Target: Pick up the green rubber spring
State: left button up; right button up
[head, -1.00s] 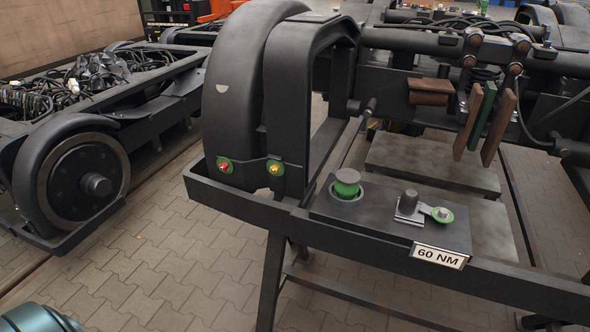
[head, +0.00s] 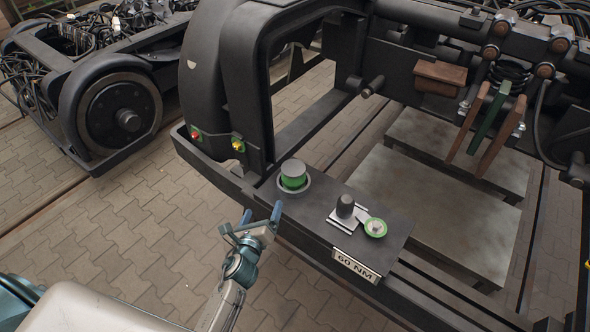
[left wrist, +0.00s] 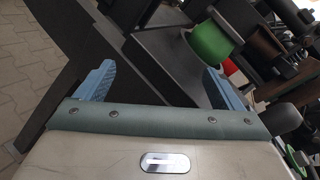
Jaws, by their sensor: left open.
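The green rubber spring (head: 293,175) has a grey top and stands upright in a round seat on a dark plate (head: 385,222) of the bogie frame. It also shows in the left wrist view (left wrist: 209,48), above and between the two blue fingers, toward the right one. My left gripper (head: 262,212) is open and empty, just in front of the spring and to its left, apart from it. It also shows in the left wrist view (left wrist: 155,82). My right gripper is not in view.
On the same plate stand a dark knob on a metal bracket (head: 345,206) and a green-rimmed disc (head: 375,227). A "60 NM" label (head: 356,265) is on the front edge. The large black wheel cover (head: 215,70) rises behind left. Paved floor (head: 120,230) lies open at left.

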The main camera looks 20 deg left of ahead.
aim_at(289, 183)
pick_arm(q)
jog(key=w+d+r+m+h, duration=0.1)
jog(key=w+m, duration=0.1)
jog(key=m, duration=0.1)
jog(key=w+d+r+m+t+h, duration=0.1)
jog(key=w+d+m, duration=0.1)
jog(key=w+d+r+m+h+p, duration=0.1)
jog(key=w+d+m, duration=0.1)
jog(key=w+m, duration=0.1)
jog(key=shift+r+m+t, duration=0.3)
jog(key=shift+r+t, duration=0.1)
jog(key=shift+w, duration=0.95)
jog(key=w, duration=0.4)
jog(key=shift+w+d+f, duration=0.1)
jog(key=shift+w+d, duration=0.05)
jog(key=shift+w, duration=0.15)
jog(key=shift+c, duration=1.3)
jog(key=c, duration=1.1)
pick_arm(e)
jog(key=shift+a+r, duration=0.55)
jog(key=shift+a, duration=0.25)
